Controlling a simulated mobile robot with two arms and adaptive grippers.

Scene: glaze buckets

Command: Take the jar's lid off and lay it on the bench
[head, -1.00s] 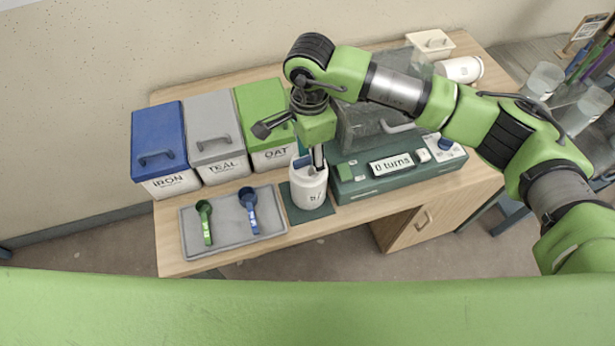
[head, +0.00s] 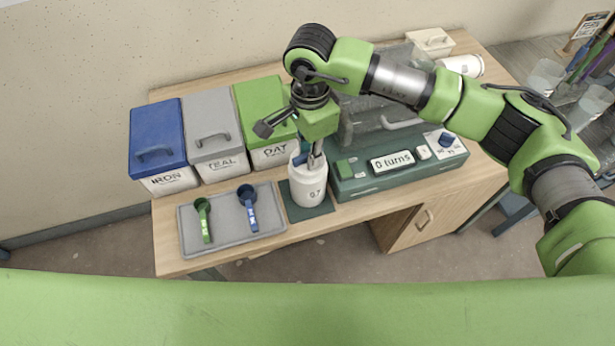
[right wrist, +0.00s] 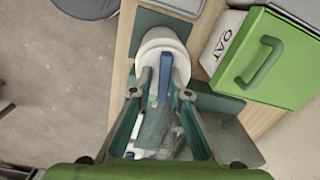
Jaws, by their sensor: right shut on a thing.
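The white jar (head: 308,189) stands on a dark green mat (head: 326,207) at the bench's front middle. My right gripper (head: 309,164) points down at the jar's top. In the right wrist view my right gripper (right wrist: 164,76) is shut on the upright blue handle (right wrist: 163,84) of the jar's lid. I cannot tell how far the lid is clear of the rim. My left gripper is not in view.
A grey tray (head: 226,239) with green (head: 204,220) and blue (head: 249,207) scoops lies left of the jar. Blue (head: 157,135), grey (head: 213,130) and green bins stand behind. A green device (head: 365,184) reading "0 turns" is right of the jar. The bench's front edge is close.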

